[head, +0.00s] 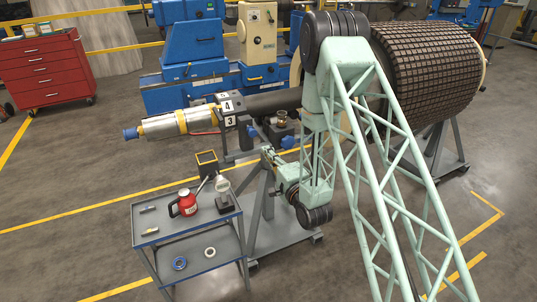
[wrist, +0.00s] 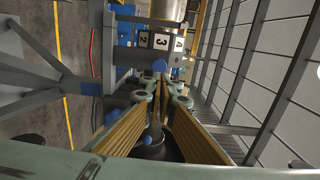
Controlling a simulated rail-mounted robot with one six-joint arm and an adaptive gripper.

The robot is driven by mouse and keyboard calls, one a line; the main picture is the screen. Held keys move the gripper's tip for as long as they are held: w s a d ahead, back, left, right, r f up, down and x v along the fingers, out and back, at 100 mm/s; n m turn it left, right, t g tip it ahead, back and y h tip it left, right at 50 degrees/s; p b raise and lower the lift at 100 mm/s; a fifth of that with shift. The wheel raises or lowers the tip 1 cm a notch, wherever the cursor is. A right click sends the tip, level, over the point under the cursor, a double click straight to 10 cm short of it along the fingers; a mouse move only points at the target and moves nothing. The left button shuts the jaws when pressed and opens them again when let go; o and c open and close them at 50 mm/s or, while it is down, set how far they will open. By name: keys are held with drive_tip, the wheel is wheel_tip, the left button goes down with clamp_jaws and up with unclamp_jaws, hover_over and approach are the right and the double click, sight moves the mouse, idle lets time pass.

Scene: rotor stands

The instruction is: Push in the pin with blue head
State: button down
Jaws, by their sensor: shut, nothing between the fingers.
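A round blue head (wrist: 159,65) shows in the wrist view just beyond my fingertips, under the number plates 2, 3 and 4. Its shaft is hidden. My gripper (wrist: 160,92) has its yellow-padded fingers brought together at the tips, with nothing between them. Whether the fingertips touch the blue head cannot be told. In the head view my gripper (head: 267,150) is beside the stand, below the numbered block (head: 230,107). Small blue parts show there on both sides of it, one at left (head: 251,133) and one at right (head: 287,142).
The metal rotor shaft (head: 165,123) extends left from the stand. A grey cart (head: 150,222) at the lower left carries a red jug (head: 187,204) and small tools. Blue machines (head: 192,60) stand behind. A large dark rotor (head: 430,65) is at right. Open floor lies at left.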

sight(254, 134)
drive_tip(key=x, duration=1.1)
drive_tip(key=shift+w, duration=0.15)
drive_tip(key=shift+w, duration=0.1)
